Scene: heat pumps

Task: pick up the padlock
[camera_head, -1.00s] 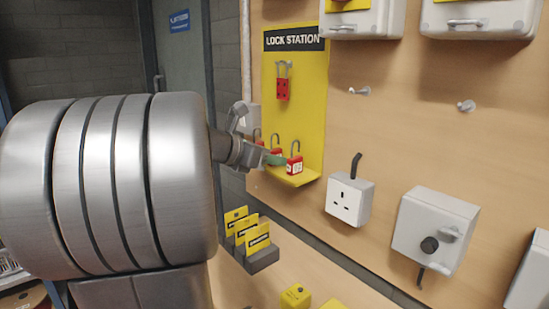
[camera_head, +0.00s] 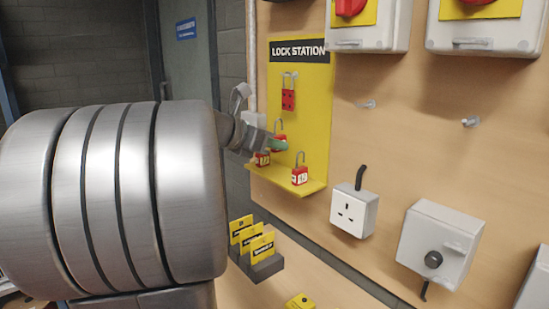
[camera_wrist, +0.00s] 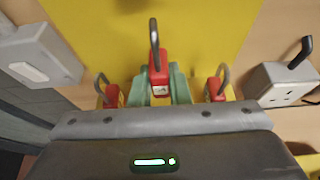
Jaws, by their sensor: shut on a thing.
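A red padlock with a grey shackle (camera_head: 281,143) is between the green fingertips of my gripper (camera_head: 272,146), raised above the yellow shelf of the lock station. In the wrist view, my gripper (camera_wrist: 158,88) is shut on this padlock (camera_wrist: 158,72), which stands upright with its pale label facing the camera. Two similar padlocks stand on the shelf: a left one (camera_head: 262,159) and a right one (camera_head: 299,176). They also show at either side in the wrist view, left (camera_wrist: 110,95) and right (camera_wrist: 215,90). The held padlock's lower edge is partly hidden.
The yellow lock station board (camera_head: 316,105) has a red hasp (camera_head: 288,98) hanging above the padlocks. A white socket (camera_head: 353,208) and a grey switch box (camera_head: 438,245) are to the right. A holder with yellow cards (camera_head: 265,268) is below.

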